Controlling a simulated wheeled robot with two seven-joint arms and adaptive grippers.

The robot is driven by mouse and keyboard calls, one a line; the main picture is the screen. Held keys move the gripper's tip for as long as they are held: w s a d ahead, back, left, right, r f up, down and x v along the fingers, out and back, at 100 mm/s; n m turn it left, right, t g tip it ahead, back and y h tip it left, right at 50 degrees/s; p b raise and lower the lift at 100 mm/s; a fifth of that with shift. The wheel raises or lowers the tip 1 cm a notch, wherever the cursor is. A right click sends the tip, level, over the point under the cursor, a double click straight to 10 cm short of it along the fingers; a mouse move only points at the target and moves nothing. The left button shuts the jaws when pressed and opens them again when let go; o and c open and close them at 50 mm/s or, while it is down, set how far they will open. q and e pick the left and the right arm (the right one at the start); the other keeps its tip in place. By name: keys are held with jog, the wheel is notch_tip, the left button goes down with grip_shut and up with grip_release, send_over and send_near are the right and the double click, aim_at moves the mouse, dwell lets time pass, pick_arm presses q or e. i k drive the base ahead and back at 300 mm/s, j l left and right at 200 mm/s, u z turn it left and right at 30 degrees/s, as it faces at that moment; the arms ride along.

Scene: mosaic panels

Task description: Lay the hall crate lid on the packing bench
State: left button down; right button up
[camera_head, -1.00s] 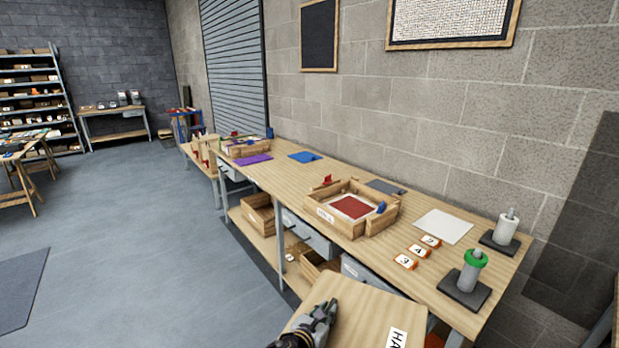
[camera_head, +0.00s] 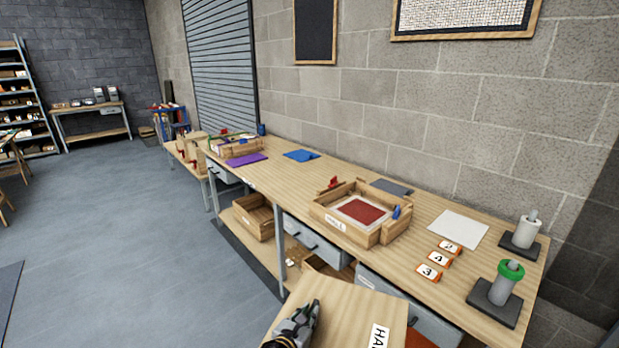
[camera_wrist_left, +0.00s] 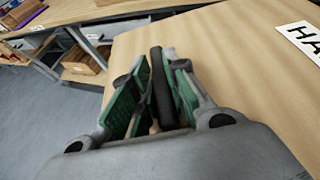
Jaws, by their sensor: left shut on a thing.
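The hall crate lid (camera_head: 345,310) is a flat wooden board with a white label whose visible letters begin "HA". My left gripper (camera_head: 312,312) is shut on the lid near its left side, and the lid is in front of the packing bench's near edge. In the left wrist view the lid (camera_wrist_left: 230,65) fills the right side, with the gripper's green-padded fingers (camera_wrist_left: 155,95) over it. The packing bench (camera_head: 290,190) is a long wooden table along the wall. My right gripper is not in view.
An open wooden crate (camera_head: 325,222) labelled HALL stands on the bench, holding a red and white panel. Numbered tags (camera_head: 438,259), a white sheet (camera_head: 458,229) and two dark-based spool stands (camera_head: 497,303) occupy the right end. A bare stretch lies left of the crate.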

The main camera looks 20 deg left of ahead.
aim_at(299, 184)
jog(key=i+j, duration=0.1)
jog(key=j, duration=0.25)
jog(key=i+j, duration=0.15)
jog(key=j, duration=0.2)
jog(key=i+j+u, duration=0.1)
jog(key=j, duration=0.3)
jog(key=i+j, duration=0.1)
jog(key=j, duration=0.25)
